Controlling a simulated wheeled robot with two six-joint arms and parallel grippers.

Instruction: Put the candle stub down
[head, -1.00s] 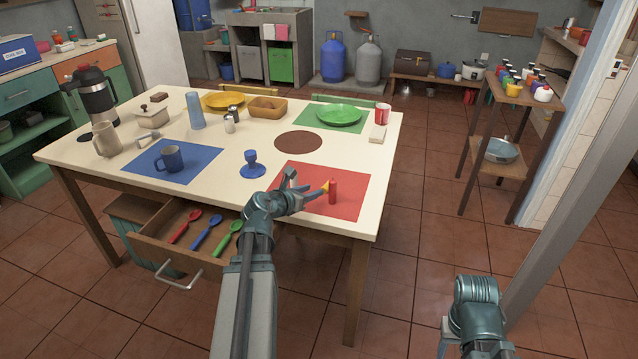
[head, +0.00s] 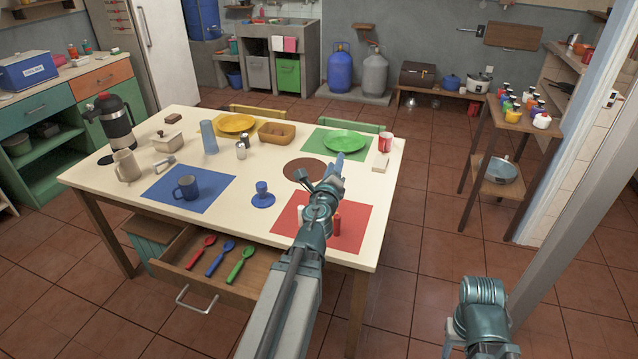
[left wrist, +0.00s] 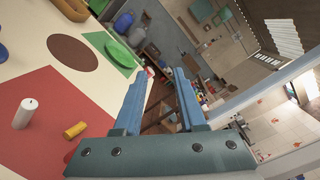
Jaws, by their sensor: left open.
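The candle stub (head: 300,212), a white cylinder, stands upright on the red mat (head: 352,240) at the table's front right. It also shows in the left wrist view (left wrist: 25,113), dark wick on top, with nothing holding it. My left gripper (head: 336,168) is over the table, to the right of and beyond the stub. Its two blue fingers (left wrist: 160,82) are apart with nothing between them. My right arm shows at lower right, but its gripper is not in view.
A red cylinder (head: 337,223) stands on the red mat, right of the stub. A yellow cylinder (left wrist: 75,130) lies there too. A blue stamp-shaped object (head: 262,195) stands to the left. The drawer (head: 250,283) holding several spoons is open at the front.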

